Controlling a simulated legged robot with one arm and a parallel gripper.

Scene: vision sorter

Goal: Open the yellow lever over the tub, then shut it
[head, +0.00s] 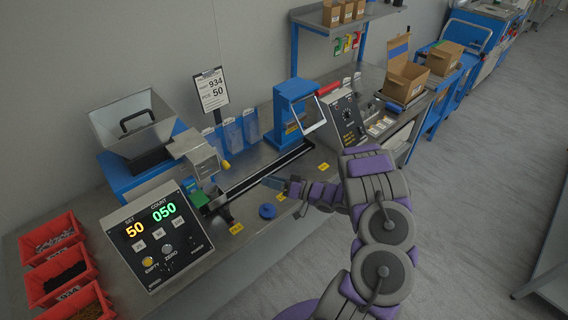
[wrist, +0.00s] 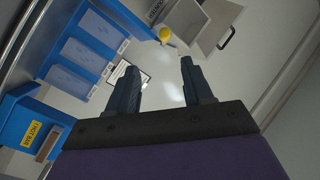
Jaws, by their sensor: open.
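The yellow lever knob (head: 226,164) shows at the front of the grey chute housing (head: 195,155), below the hopper. In the wrist view the yellow knob (wrist: 165,33) is beyond my fingertips, near the top middle, apart from them. My gripper (head: 272,183) is to the right of the lever in the head view, over the bench. In the wrist view my gripper (wrist: 160,68) is open, with nothing between its two dark fingers. A small green part (head: 199,198) sits below the chute; I cannot tell whether it belongs to the tub.
A counter box (head: 160,234) reading 50 and 050 stands at the front left. Red bins (head: 62,270) are left of it. A blue press-like frame (head: 292,105) stands behind my gripper. A blue round piece (head: 267,211) lies near the bench edge.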

